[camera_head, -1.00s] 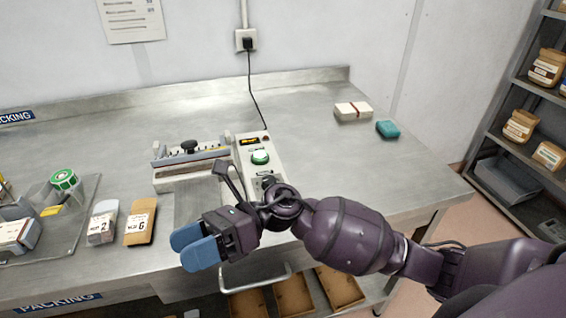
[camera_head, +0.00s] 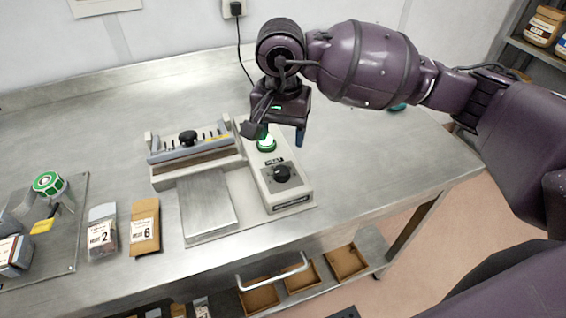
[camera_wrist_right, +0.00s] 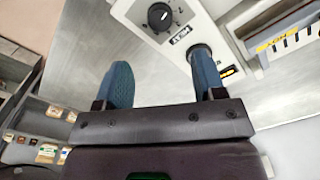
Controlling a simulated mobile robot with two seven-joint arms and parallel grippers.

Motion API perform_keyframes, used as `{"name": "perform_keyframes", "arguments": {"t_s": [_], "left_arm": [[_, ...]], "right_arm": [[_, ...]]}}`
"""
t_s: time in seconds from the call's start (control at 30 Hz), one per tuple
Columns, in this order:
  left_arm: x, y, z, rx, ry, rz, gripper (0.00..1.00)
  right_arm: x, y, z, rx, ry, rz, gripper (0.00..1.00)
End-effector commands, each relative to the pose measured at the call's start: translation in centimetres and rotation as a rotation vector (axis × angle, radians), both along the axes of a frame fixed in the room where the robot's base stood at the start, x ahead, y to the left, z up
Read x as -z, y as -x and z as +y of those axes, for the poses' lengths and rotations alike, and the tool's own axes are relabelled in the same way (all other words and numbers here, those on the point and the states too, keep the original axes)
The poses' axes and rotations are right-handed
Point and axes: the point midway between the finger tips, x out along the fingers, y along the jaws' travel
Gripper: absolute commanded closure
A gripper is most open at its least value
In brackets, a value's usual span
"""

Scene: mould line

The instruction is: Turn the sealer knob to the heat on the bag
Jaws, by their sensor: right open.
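The sealer (camera_head: 278,190) is a pale machine on the metal table. Its black heat knob (camera_head: 282,174) is in plain view on top, beneath a HEAT label; the exact setting is too small to read. The knob also shows at the top of the right wrist view (camera_wrist_right: 160,16). A clear bag (camera_head: 101,230) has a white label reading 2, and a brown bag (camera_head: 145,228) beside it has one that seems to read 6. My left gripper is out of view.
The sealing bar (camera_head: 190,148) with a black handle is to the left, behind a flat metal plate (camera_head: 207,202).

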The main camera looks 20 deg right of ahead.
Motion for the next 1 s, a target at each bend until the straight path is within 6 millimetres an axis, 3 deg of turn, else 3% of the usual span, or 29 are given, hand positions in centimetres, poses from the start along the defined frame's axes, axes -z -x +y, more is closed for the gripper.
{"name": "perform_keyframes", "arguments": {"t_s": [0.5, 0.7, 1.0], "left_arm": [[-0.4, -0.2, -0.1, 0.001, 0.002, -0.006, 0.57], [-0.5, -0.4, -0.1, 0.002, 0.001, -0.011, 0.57], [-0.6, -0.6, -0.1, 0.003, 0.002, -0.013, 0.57]], "right_arm": [[8.2, 0.1, 0.1, 0.003, -0.005, 0.006, 0.37], [9.7, 0.1, 0.1, 0.002, -0.005, 0.005, 0.37], [10.0, 0.1, 0.1, 0.002, -0.005, 0.003, 0.37]]}}
